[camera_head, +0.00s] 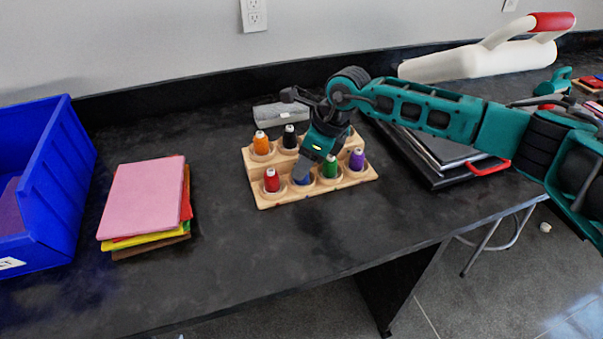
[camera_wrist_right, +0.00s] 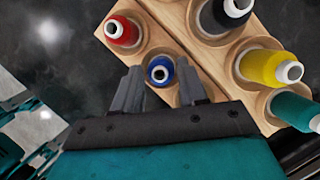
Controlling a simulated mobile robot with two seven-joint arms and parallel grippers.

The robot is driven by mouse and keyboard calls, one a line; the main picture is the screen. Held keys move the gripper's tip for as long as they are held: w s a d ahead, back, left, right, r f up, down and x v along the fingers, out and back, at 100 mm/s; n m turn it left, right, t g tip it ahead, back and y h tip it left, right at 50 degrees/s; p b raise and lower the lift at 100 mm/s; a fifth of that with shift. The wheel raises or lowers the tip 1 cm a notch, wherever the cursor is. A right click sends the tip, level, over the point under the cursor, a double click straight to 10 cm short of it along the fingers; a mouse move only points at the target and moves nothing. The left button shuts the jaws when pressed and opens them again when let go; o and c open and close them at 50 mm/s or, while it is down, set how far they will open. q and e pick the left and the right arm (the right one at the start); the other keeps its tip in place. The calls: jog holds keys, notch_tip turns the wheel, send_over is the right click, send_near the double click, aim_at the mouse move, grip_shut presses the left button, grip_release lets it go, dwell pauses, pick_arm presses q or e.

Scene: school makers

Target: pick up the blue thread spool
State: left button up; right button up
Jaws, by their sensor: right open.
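The blue thread spool (camera_wrist_right: 160,72) stands in the wooden spool rack (camera_wrist_right: 182,25), seen from above in the right wrist view. My right gripper (camera_wrist_right: 160,88) is open, with one finger on each side of the blue spool; I cannot tell whether they touch it. In the head view the right gripper (camera_head: 302,172) points down at the front row of the rack (camera_head: 275,200) and mostly hides the blue spool (camera_head: 302,181), which shows between the red spool (camera_head: 271,181) and the green spool (camera_head: 330,168). My left gripper is not in view.
Orange (camera_head: 261,143), black (camera_head: 290,138) and purple (camera_head: 356,160) spools also stand in the rack. A stack of coloured sheets (camera_head: 145,200) and a blue bin (camera_head: 45,180) are at left. The front middle tabletop is clear.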

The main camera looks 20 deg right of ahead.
jog(key=shift+x, duration=0.85)
jog(key=shift+c, duration=0.2)
jog(key=c, duration=0.6)
jog(key=shift+c, duration=0.2)
